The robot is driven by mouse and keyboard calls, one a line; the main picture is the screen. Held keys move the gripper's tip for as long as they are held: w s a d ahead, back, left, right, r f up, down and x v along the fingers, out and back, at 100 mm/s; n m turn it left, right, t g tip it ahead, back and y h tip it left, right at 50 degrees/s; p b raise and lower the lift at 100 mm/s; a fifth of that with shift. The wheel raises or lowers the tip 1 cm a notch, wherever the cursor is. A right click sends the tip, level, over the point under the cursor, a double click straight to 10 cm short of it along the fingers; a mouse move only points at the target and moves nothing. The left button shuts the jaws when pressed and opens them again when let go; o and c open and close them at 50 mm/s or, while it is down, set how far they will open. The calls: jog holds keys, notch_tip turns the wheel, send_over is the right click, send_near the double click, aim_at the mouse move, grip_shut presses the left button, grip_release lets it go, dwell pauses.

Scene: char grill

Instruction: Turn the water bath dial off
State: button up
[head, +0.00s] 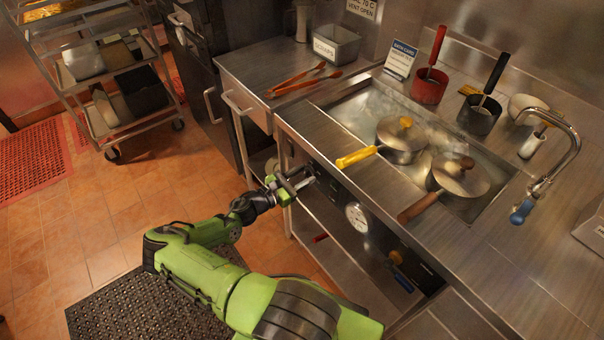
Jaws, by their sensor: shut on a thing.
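The water bath (372,109) is a steaming basin set into the steel counter. A dark control panel runs along its front face, with a round white gauge (357,217) on it. My gripper (308,181) is at the left part of this panel, left of the gauge. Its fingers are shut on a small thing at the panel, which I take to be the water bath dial. The fingers hide most of the dial, so its setting and markings cannot be read.
Orange tongs (297,77) lie on the left counter. A lower shelf (335,265) lies below the panel.

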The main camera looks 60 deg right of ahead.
jog(key=shift+n+p, duration=0.3)
jog(key=shift+n, duration=0.8)
jog(key=o, duration=1)
jog(key=v, duration=1.5)
jog(key=shift+w+a, duration=0.1)
jog(key=shift+a, duration=0.3)
